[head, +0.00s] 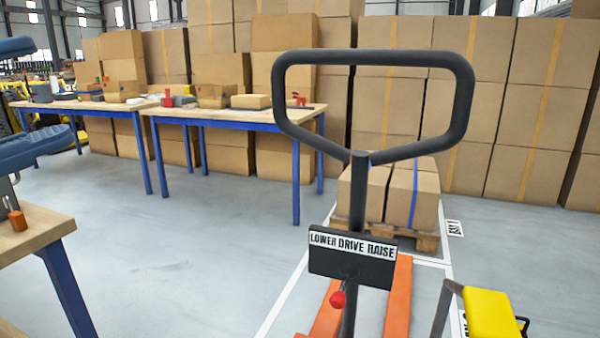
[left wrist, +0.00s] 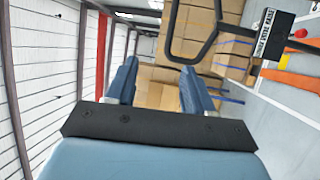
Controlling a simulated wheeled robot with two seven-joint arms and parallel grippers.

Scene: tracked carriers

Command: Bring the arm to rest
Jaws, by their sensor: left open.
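My left gripper (head: 50,90) is at the left edge of the head view, with its two blue fingers well apart. In the left wrist view my left gripper (left wrist: 160,78) is open, with nothing between its fingers. A pallet truck's black loop handle (head: 463,110) stands upright in the middle of the head view, apart from the gripper. Its plate (head: 352,262) reads LOWER DRIVE RAISE, with a red-knobbed lever (head: 338,299) below. The handle also shows at the upper right of the left wrist view (left wrist: 212,42). My right gripper is out of view.
Orange forks (head: 398,290) lie behind the handle. Beyond them, cartons (head: 411,200) stand on a wooden pallet (head: 428,241). A yellow object (head: 490,312) is at lower right. A wooden bench (head: 35,228) is at lower left. Blue-legged tables (head: 225,114) stand at back left. Grey floor between is clear.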

